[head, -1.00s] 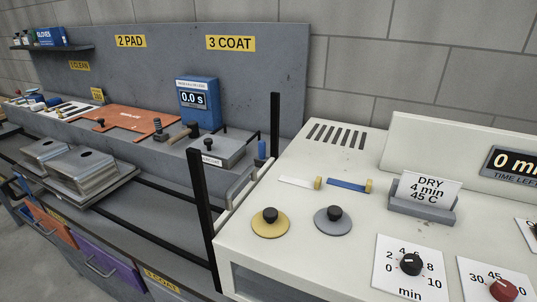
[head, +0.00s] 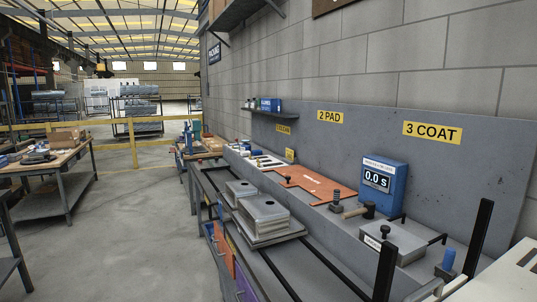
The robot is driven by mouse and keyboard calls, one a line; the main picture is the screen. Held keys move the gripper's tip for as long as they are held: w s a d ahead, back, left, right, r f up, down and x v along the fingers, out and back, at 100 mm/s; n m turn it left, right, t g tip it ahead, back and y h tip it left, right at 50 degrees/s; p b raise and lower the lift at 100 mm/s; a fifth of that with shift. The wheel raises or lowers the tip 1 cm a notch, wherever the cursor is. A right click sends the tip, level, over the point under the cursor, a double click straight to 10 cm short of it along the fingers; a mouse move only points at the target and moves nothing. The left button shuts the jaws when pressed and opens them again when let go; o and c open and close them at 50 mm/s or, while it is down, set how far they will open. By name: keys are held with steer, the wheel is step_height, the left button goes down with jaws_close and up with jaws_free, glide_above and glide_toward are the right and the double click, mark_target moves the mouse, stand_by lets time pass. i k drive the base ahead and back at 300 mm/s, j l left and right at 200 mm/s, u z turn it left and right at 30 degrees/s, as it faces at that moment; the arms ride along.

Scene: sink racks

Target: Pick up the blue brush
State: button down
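No clear blue brush can be made out in the head view. Small blue items (head: 240,147) lie at the far left end of the bench, too small to identify. My gripper is not in view.
The grey bench carries stacked metal plates (head: 263,214), an orange plate (head: 305,183), a blue timer (head: 384,183) and a hammer (head: 360,210). Black posts (head: 384,270) rise at the front right. A wooden-topped table (head: 45,160) stands left. Open concrete floor (head: 130,230) lies between.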

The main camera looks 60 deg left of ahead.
mark_target(444, 271)
steer(key=l+u, duration=0.1)
steer(key=u, duration=0.35)
steer(key=k+u, duration=0.1)
steer(key=u, duration=0.3)
steer(key=l+u, duration=0.1)
steer(key=u, duration=0.35)
steer(key=i+j+u, duration=0.1)
steer(key=u, duration=0.9)
steer(key=k+l+z, duration=0.25)
steer(key=k+z, duration=0.15)
steer(key=k+l+z, duration=0.4)
steer(key=k, duration=0.15)
steer(key=j+z, duration=0.1)
steer(key=z, duration=0.45)
steer(key=i+j+z, duration=0.25)
steer(key=j, duration=0.15)
steer(key=j+z, duration=0.25)
steer(key=j, duration=0.15)
steer(key=i+j+z, duration=0.25)
steer(key=j, duration=0.2)
steer(key=i+j+z, duration=0.1)
steer(key=j, duration=1.2)
steer(key=i+j+z, duration=0.1)
steer(key=j, duration=1.2)
